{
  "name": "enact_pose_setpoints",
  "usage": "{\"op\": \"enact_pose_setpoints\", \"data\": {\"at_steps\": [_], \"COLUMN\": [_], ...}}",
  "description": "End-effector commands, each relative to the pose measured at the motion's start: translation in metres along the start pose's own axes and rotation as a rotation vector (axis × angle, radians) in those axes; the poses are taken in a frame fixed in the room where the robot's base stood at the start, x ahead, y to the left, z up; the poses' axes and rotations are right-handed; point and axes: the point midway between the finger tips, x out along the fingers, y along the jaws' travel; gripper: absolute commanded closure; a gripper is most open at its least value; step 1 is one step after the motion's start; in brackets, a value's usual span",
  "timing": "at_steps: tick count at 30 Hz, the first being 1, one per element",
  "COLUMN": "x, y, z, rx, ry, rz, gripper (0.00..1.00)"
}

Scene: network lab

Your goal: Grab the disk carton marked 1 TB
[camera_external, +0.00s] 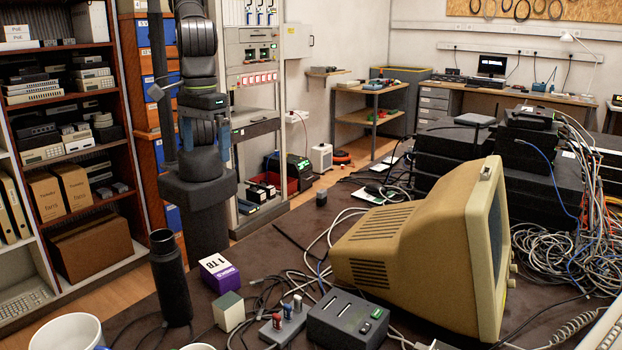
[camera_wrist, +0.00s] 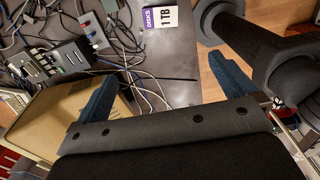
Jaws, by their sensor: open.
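The disk carton (camera_external: 224,276) is a small purple and white box marked 1 TB. It sits on the dark tabletop, right of a black bottle. In the wrist view the disk carton (camera_wrist: 161,18) shows at the top edge, its label reading DISKS and 1 TB. My gripper (camera_wrist: 153,70) has its two blue fingers spread wide with nothing between them. The carton lies beyond the fingertips, apart from them. In the external view my arm stands upright behind the carton, and the gripper is hard to make out against it.
The black bottle (camera_external: 170,280) stands left of the carton, and a small pale green-topped box (camera_external: 229,312) stands in front of it. Loose cables (camera_external: 290,282), a dark dock (camera_external: 347,318) and a beige monitor (camera_external: 415,250) lie to the right. White mugs (camera_external: 66,331) stand at the front left.

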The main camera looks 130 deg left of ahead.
Motion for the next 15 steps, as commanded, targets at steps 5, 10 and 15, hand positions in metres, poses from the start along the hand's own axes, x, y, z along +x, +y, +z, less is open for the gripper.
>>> {"op": "enact_pose_setpoints", "data": {"at_steps": [5, 10, 15], "x": [0.074, 0.131, 0.157], "y": [0.004, 0.002, 0.001], "z": [-0.01, -0.022, -0.024], "rx": [0.089, 0.158, 0.18], "ry": [-0.063, -0.122, -0.138], "rz": [-0.028, -0.021, -0.015], "gripper": [0.0, 0.0, 0.0]}}
